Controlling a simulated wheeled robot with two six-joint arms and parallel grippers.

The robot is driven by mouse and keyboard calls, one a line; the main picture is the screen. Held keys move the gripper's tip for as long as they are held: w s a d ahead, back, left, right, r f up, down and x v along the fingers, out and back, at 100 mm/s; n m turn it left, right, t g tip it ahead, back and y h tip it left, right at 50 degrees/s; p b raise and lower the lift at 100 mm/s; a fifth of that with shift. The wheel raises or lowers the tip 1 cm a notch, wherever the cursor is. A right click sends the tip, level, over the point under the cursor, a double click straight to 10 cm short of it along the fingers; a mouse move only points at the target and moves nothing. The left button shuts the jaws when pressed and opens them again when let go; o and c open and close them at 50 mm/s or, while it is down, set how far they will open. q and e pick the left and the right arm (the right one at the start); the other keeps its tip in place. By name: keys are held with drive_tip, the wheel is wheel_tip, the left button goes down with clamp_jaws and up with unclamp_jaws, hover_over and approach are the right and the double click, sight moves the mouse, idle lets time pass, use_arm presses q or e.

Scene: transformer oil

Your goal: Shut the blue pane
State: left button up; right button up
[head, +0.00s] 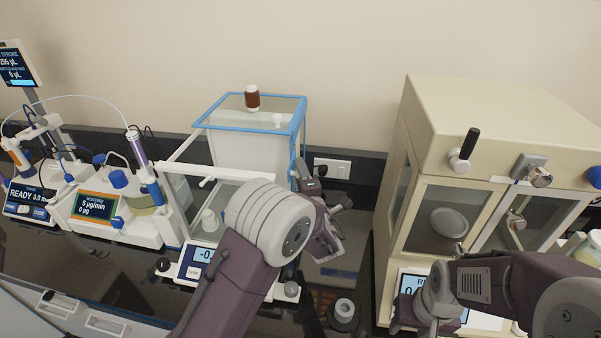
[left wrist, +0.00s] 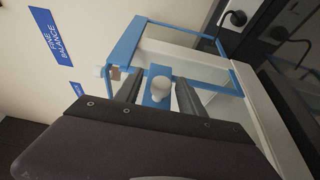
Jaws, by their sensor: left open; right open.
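The fine balance has a glass case with a blue-framed part (head: 228,127). In the left wrist view, the blue frame (left wrist: 128,42) carries a blue strip with a pale round knob (left wrist: 160,86). My left gripper (head: 325,190) is at the right side of the case in the head view. In the left wrist view, my open left gripper (left wrist: 160,92) has a finger on each side of the knob; I cannot tell whether they touch it. My left arm hides the case's lower right side. My right gripper (head: 432,292) is open, in front of the cream cabinet, and looks empty.
A brown bottle (head: 252,97) stands on top of the case. The cream cabinet (head: 420,190) stands to the right, with a narrow gap between. A titrator setup (head: 95,215) stands close on the left. A wall socket (head: 333,168) is behind.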

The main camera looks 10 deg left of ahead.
use_arm(q)
drive_tip(key=shift+w+f, duration=0.15)
clamp_jaws()
idle(1.2)
